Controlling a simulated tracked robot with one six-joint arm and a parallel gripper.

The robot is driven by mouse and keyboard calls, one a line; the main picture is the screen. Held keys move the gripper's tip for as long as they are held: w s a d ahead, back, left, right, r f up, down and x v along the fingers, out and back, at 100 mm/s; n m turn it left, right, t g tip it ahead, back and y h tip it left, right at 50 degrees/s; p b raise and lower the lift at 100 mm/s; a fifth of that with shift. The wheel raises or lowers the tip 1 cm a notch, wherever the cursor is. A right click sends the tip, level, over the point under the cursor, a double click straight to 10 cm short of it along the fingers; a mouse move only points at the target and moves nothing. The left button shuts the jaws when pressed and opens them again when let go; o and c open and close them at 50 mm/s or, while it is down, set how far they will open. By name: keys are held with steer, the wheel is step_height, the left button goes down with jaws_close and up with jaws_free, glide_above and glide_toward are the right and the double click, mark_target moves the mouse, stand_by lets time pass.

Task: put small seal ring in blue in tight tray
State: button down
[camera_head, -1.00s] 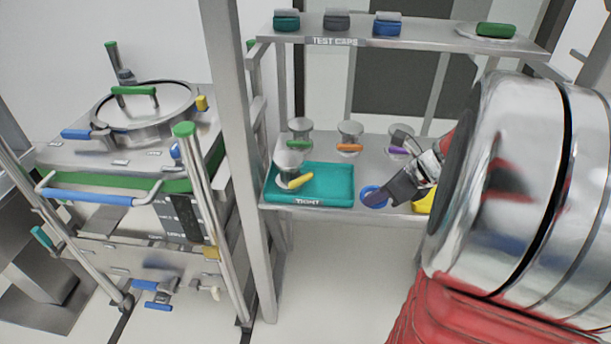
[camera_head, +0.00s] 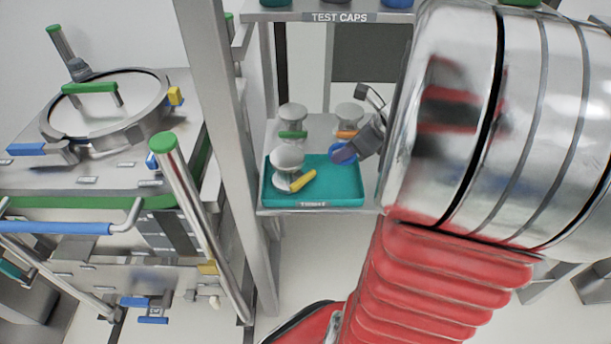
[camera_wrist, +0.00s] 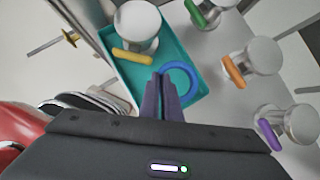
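The small blue seal ring (camera_head: 337,157) is at the tips of my gripper (camera_head: 356,148), whose fingers appear closed on its edge. In the wrist view the blue ring (camera_wrist: 181,65) lies just beyond and right of the nearly joined dark fingertips (camera_wrist: 163,78). The teal tray (camera_head: 335,184), labelled TIGHT, sits on the shelf. The ring appears over the tray's right part; the tray (camera_wrist: 172,45) shows through and around the ring in the wrist view. I cannot tell the exact height of the ring above the tray floor.
A metal valve piece with a yellow handle (camera_head: 302,181) stands in the tray's left part. Pieces with green (camera_head: 293,134), orange (camera_head: 346,134) and purple (camera_wrist: 270,134) handles stand nearby on the shelf. A shelf post (camera_head: 228,120) rises left of the tray. The TEST CAPS shelf (camera_head: 300,16) is above.

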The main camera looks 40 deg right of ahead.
steer(key=shift+f, duration=3.15)
steer(key=shift+f, duration=0.1)
steer(key=shift+f, duration=1.75)
steer(key=c, duration=2)
jaws_free()
